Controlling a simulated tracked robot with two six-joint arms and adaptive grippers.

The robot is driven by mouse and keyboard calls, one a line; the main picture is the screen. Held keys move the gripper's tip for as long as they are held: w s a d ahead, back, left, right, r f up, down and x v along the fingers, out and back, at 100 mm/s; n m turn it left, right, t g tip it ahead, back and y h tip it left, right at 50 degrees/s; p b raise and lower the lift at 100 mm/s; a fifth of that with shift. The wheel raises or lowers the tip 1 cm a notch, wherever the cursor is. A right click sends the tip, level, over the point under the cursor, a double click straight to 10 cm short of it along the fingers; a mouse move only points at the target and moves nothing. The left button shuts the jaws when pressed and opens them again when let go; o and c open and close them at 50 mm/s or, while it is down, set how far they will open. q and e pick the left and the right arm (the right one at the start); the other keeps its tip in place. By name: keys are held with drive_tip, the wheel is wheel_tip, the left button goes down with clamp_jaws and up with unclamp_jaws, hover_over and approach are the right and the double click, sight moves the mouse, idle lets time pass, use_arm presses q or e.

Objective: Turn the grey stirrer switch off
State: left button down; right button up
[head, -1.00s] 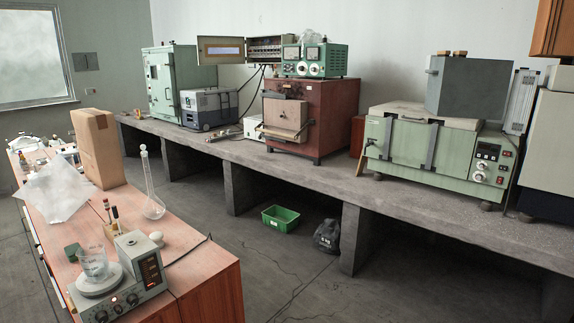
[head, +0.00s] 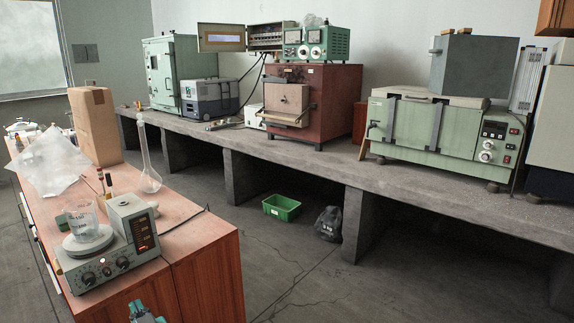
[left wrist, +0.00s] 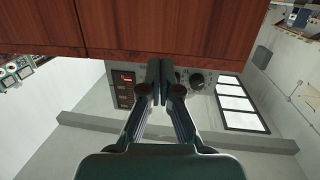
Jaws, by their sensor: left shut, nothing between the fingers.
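The grey stirrer (head: 120,266) stands at the near end of the wooden bench, with a glass beaker (head: 82,220) on its round plate. Its front panel has dark knobs, a small red light and red-lit displays on the upright part. I cannot make out the switch or its position. My left gripper (head: 146,314) shows at the bottom edge of the head view, in front of and below the stirrer, apart from it. In the left wrist view the closed, empty fingers (left wrist: 160,66) overlap the stirrer's panel (left wrist: 122,88); a knob shows right of them. My right gripper is not in view.
A long-necked flask (head: 150,181), small bottles and a cardboard box (head: 95,127) stand behind the stirrer. A cable trails right from it. The wooden bench's front edge lies close to my left gripper. Open floor (head: 285,265) lies to the right.

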sight(105, 279)
use_arm(q)
drive_tip(key=shift+w+a+r+n+g+y, duration=0.2)
drive_tip(key=shift+w+a+r+y, duration=0.3)
drive_tip(key=shift+a, duration=0.7)
drive_tip(key=shift+w+a+r+n+g+y, duration=0.1)
drive_tip(key=shift+w+a+r+n+y, duration=0.4)
drive_tip(key=shift+a, duration=0.7)
drive_tip(key=shift+w+a+r+n+g+y, duration=0.1)
drive_tip(key=shift+w+a+r+y, duration=0.35)
drive_tip(key=shift+a, duration=0.75)
drive_tip(key=shift+w+r, duration=0.1)
drive_tip(key=shift+r, duration=0.1)
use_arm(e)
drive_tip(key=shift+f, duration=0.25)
